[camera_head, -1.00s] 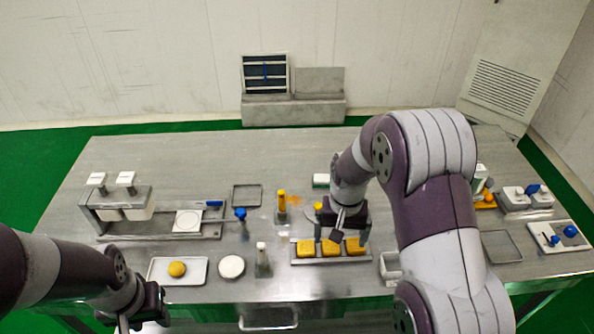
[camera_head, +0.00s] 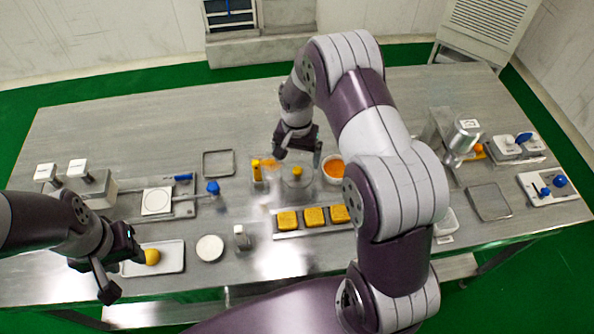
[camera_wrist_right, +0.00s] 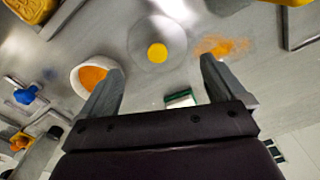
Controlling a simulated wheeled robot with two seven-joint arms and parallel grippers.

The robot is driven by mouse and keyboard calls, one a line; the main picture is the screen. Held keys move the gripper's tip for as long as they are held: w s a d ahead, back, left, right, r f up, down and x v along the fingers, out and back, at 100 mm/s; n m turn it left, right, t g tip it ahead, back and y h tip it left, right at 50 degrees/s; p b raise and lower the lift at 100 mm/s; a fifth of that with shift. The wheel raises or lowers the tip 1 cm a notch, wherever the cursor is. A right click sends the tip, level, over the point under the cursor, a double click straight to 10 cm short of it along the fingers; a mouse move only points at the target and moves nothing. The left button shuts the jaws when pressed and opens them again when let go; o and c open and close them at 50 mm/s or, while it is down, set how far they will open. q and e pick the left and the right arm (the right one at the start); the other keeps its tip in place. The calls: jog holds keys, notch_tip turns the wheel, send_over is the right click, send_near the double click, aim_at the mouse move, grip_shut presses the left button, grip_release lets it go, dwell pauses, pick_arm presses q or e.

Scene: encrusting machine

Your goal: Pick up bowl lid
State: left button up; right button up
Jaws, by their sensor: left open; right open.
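The bowl lid (camera_head: 297,181) is a clear round disc with a yellow knob, lying on the table behind the row of yellow blocks. It also shows in the right wrist view (camera_wrist_right: 140,42), with its knob between and beyond the fingertips. My right gripper (camera_head: 298,153) is open and empty, above and slightly behind the lid; its fingers frame the knob in the wrist view (camera_wrist_right: 158,70). A white bowl (camera_head: 324,176) with orange filling stands uncovered just right of the lid. My left gripper (camera_head: 121,270) is open and empty at the table's front left, by a tray.
Yellow blocks (camera_head: 313,217) sit on a tray in front of the lid. A yellow-topped bottle (camera_head: 257,172) and orange powder (camera_head: 270,163) are left of the lid. A white tray (camera_head: 172,263) holds a yellow ball.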

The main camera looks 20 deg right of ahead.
aim_at(297, 169)
jog(key=f, duration=0.2)
jog(key=f+p, duration=0.1)
jog(key=f, duration=0.1)
jog(key=shift+s, duration=0.4)
jog(key=shift+f, duration=0.45)
jog(key=shift+w+f, duration=0.15)
jog(key=shift+f, duration=0.05)
jog(key=c, duration=0.7)
jog(key=shift+r, duration=0.1)
jog(key=shift+r, duration=0.1)
